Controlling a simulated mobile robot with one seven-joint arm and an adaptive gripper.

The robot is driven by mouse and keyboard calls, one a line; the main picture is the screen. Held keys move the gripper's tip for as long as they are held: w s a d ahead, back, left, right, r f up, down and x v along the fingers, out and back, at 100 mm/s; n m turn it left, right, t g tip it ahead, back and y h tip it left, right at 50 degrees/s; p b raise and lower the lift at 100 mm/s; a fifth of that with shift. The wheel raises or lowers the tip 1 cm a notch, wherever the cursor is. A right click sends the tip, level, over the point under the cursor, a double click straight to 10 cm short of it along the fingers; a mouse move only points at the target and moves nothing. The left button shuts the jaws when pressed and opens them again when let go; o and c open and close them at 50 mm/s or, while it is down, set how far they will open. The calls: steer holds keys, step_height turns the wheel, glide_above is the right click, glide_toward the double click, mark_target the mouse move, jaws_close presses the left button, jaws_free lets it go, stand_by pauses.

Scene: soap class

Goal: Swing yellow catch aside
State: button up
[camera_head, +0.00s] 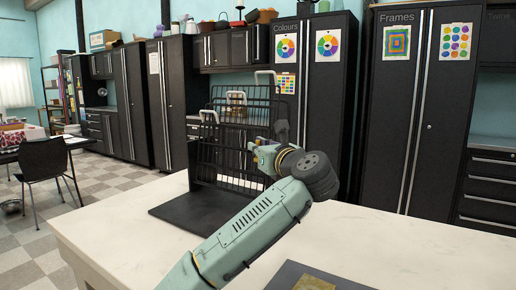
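A black wire rack (222,135) stands upright on a dark base plate (180,214) on the white table. A small brass-yellow part (236,99) with a pale loop shows at the rack's upper middle. I cannot tell for sure whether it is the yellow catch. My gripper (262,153) is at the right side of the rack, lower than the brass-yellow part. My own wrist hides part of it, and its fingers are too small to tell whether they are open. I cannot tell whether it touches the rack.
A dark plate with a dull yellow square (314,283) lies at the table's front edge. The white tabletop (400,240) is clear on the right. Tall black cabinets (415,115) stand behind. A chair (46,165) is far left.

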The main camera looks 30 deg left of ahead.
steer(key=o, duration=0.5)
steer(key=shift+d, duration=0.1)
steer(key=v, duration=1.2)
